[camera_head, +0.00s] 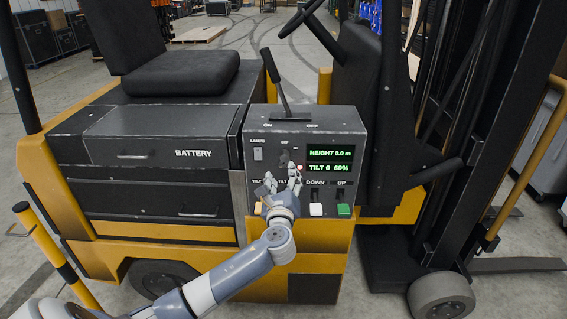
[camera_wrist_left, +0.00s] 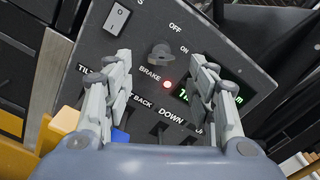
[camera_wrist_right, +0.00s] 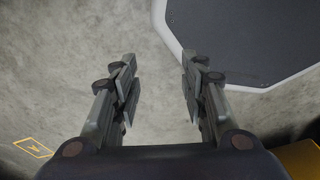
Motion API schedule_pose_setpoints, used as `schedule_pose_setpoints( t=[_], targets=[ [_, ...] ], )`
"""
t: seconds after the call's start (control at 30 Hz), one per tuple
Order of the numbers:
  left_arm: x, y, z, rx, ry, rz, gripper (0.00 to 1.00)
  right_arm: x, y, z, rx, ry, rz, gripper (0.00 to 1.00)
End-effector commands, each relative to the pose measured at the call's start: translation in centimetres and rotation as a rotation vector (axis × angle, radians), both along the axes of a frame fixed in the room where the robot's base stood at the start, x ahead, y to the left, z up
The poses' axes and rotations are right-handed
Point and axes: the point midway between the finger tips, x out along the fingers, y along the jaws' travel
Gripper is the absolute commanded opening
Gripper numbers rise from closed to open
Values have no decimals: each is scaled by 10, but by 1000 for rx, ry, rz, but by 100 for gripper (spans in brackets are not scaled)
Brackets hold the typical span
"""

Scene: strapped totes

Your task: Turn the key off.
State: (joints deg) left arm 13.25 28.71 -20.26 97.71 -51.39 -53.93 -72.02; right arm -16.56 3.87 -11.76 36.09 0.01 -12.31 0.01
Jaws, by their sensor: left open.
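The key switch (camera_wrist_left: 160,54) is a dark knob on the grey control panel (camera_wrist_left: 224,45), between the OFF and ON labels. In the left wrist view it sits a little beyond and between my left fingertips. In the head view the key (camera_head: 284,157) shows small, just above my left gripper (camera_head: 282,182). My left gripper is open in front of the panel and does not touch the key. The key's exact angle is hard to tell. My right gripper (camera_wrist_right: 158,85) is open and empty over the floor, and is not in the head view.
A lit red lamp (camera_wrist_left: 166,85) marked BRAKE is below the key. A lamp switch (camera_head: 257,154), a green display (camera_head: 330,160) and tilt and lift levers surround it. A tall black lever (camera_head: 277,85) rises from the panel top. The forklift's mast stands at right.

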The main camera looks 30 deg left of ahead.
Motion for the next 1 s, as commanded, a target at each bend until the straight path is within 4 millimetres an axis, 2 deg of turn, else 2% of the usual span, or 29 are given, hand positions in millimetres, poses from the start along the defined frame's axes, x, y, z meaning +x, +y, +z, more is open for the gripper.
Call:
schedule_pose_setpoints(
  t=[0.2,0.4,0.6,0.87,0.9,1.0],
  targets=[
    [33,20,1,-2,-1,1,52,-11,-10,6,-13,19,-1,40],
    [53,32,0,-2,0,0,52,-22,-19,8,-24,36,-3,40],
    [61,37,-1,-4,1,-1,52,-21,-19,9,-24,35,-3,40],
    [62,37,-1,-5,0,-1,52,-16,-17,9,-21,26,-2,40],
    [62,37,-1,-5,0,-1,49,-15,-16,9,-20,25,-2,40],
    [62,37,-1,-5,0,-1,27,-15,-12,9,-16,24,-1,40]
  ],
)
